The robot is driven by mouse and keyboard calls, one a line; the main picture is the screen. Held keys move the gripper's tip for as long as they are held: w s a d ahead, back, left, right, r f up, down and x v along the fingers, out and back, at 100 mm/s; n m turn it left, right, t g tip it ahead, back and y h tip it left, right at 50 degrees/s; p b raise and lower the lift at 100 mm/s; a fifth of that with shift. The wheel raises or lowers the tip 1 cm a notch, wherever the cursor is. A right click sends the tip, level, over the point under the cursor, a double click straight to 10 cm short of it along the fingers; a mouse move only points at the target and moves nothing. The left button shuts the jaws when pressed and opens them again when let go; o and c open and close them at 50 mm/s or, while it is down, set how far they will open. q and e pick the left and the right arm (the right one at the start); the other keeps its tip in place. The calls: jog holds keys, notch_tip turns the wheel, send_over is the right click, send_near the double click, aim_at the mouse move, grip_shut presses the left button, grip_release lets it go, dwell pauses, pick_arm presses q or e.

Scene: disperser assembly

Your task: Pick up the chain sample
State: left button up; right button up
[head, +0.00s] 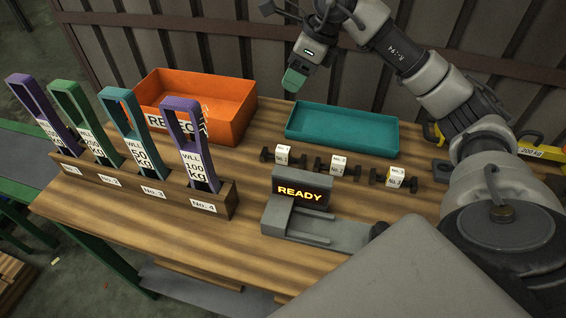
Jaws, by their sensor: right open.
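Three small dark bar-shaped pieces with white tags lie in a row on the wooden table: the left one (283,155), the middle one (338,165) and the right one (395,178). I cannot tell for certain which of these is the chain sample, and no loose chain shows. My right gripper (296,77) is open and hangs above the back of the table, between the orange bin and the teal tray, apart from the tagged pieces. Its fingers are small and partly turned away. My left gripper is not in view.
An orange reject bin (222,108) and a teal tray (345,141) sit at the back. A grey device (285,220) reading READY stands in front. Yellow-handled items (530,152) lie at the right.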

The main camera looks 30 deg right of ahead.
jog(key=b, duration=1.3)
send_near(283, 149)
jog(key=w+f, duration=0.1)
jog(key=shift+w+a+f, duration=0.15)
jog(key=shift+a+f, duration=0.3)
jog(key=shift+f, duration=0.1)
jog(key=x, duration=0.4)
jog(key=shift+w+f, duration=0.1)
jog(key=shift+f, duration=0.1)
jog(key=x, duration=0.5)
jog(key=shift+s+d, duration=0.1)
jog(key=shift+s, duration=0.2)
jog(key=shift+f, duration=0.15)
jog(key=c, duration=1)
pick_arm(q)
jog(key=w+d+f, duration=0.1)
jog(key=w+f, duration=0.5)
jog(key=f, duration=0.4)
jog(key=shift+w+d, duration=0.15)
pick_arm(e)
grip_shut()
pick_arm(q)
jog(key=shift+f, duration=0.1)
